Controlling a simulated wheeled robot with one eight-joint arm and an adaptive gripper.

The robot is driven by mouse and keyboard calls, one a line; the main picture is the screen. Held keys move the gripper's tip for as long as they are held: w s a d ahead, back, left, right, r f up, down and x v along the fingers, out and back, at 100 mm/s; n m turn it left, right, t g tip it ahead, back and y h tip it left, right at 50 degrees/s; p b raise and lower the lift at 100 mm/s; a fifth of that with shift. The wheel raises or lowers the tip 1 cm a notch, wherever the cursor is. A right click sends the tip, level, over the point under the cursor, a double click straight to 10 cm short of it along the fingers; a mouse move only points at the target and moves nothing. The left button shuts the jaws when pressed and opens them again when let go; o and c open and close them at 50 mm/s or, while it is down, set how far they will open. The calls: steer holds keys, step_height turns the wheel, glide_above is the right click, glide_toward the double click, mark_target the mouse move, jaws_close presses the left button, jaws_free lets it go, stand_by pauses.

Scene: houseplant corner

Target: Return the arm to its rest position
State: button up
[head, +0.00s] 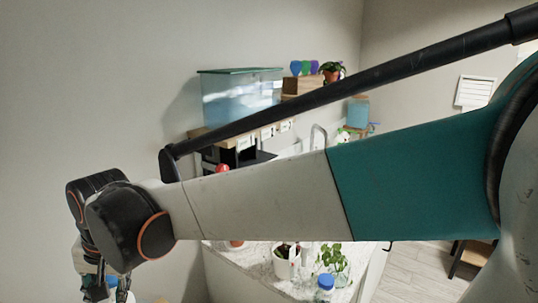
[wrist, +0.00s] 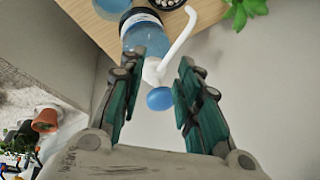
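My arm (head: 262,200) stretches across the head view from the right edge to the lower left. My gripper (wrist: 158,75) shows in the wrist view with its two teal-padded fingers apart. In the head view it is at the lower left, partly hidden and cut off by the frame edge. A bottle of blue liquid (wrist: 142,32) with a white spout and a blue round end (wrist: 159,98) shows beyond and between the fingers in the wrist view. I see no clear contact between the fingers and it.
A wooden surface (wrist: 100,27) carries the bottle, beside a green plant (wrist: 240,12). In the head view, a counter (head: 250,262) below my arm holds a white pot (head: 286,268) and a blue-capped jar (head: 325,290). A clear tank (head: 240,92) stands behind my arm.

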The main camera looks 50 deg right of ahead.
steer(key=s+d+f+n+t+b, duration=0.1)
steer(key=s+d+f+n, duration=0.1)
steer(key=s+n, duration=0.2)
steer(key=s+d+f+n+t+b, duration=0.1)
steer(key=s+n, duration=0.3)
steer(key=s, duration=0.4)
steer(key=shift+d+f+t+h, duration=0.4)
steer(key=shift+d+f+t, duration=0.2)
steer(key=shift+t, duration=0.2)
